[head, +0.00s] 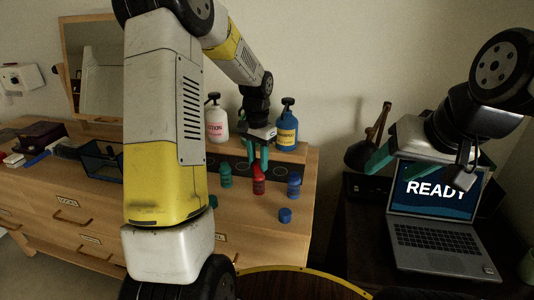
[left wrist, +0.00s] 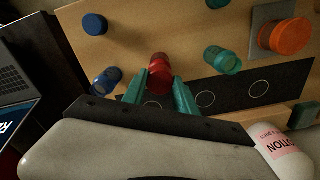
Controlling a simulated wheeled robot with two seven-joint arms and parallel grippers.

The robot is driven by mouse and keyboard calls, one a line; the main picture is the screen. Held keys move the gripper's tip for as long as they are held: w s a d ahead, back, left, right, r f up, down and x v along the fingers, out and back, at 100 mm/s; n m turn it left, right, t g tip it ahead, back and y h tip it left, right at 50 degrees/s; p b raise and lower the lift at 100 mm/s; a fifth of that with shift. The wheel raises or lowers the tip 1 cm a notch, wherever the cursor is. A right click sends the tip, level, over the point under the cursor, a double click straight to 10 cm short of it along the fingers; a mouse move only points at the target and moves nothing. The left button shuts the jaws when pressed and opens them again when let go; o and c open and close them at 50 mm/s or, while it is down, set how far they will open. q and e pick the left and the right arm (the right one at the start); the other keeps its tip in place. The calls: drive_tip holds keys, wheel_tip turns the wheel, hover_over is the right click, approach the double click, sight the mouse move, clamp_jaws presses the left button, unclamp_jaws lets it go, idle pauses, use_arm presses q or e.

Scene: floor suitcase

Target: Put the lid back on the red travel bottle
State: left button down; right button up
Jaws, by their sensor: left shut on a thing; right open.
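The red travel bottle (head: 259,187) stands upright on the dresser top between a teal and a blue bottle. My left gripper (head: 261,168) points down over it, its teal fingers shut on the red lid at the bottle's top. In the left wrist view the red lid (left wrist: 159,78) sits between the fingertips, in line with the bottle. I cannot tell whether lid and bottle touch; the fingers hide the join. No loose red lid shows elsewhere. My right gripper (head: 380,160) is open and empty in front of the laptop.
A teal bottle (head: 225,177) and a blue bottle (head: 294,187) flank the red one; a blue lid (head: 285,215) lies nearer the front. Pump bottles (head: 287,132) stand behind. A laptop (head: 440,240) is at right. An orange jar (left wrist: 290,36) shows in the left wrist view.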

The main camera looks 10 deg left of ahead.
use_arm(q)
drive_tip(key=shift+c, duration=2.1)
unclamp_jaws()
drive_tip(key=shift+r, duration=0.1)
drive_tip(key=shift+r, duration=3.4)
clamp_jaws()
